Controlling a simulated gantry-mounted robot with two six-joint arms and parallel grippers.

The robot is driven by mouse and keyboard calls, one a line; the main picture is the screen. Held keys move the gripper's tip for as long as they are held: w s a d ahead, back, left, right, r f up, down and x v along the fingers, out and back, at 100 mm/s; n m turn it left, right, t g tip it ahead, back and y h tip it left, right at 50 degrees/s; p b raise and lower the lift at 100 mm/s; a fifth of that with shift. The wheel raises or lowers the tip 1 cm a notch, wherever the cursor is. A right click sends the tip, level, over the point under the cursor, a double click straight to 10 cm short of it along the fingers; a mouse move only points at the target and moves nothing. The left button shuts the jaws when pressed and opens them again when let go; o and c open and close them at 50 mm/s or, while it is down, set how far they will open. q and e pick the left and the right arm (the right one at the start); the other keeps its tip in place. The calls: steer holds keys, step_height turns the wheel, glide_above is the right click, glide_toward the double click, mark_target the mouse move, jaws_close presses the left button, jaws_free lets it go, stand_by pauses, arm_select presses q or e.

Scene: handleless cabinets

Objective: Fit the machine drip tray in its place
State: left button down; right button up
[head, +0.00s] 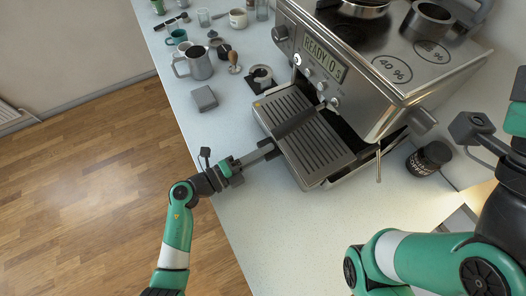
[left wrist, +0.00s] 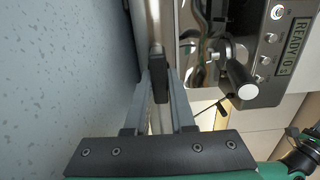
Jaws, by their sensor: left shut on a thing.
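The drip tray (head: 326,150), metal with a slotted grille, lies low at the front of the coffee machine (head: 365,60). It sticks out over the counter, with a dark gap between it and the machine body at the right. My left gripper (head: 272,148) reaches in from the left and is shut on the tray's front edge. In the left wrist view, the fingers (left wrist: 160,82) close on a dark piece along the tray's metal edge. How far the tray's back sits inside the machine is hidden. My right gripper's fingers are not visible.
A metal pitcher (head: 199,64), a grey box (head: 204,98), and several cups and tools stand at the back left. A dark jar (head: 429,158) stands right of the machine. The counter (head: 290,235) in front is clear. Its left edge drops to the wooden floor.

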mark_target(281, 145)
arm_select(q)
steer(key=shift+w+d, duration=0.1)
steer(key=shift+b+x, duration=1.2)
steer(key=shift+x, duration=1.45)
steer(key=c, duration=0.7)
jaws_free()
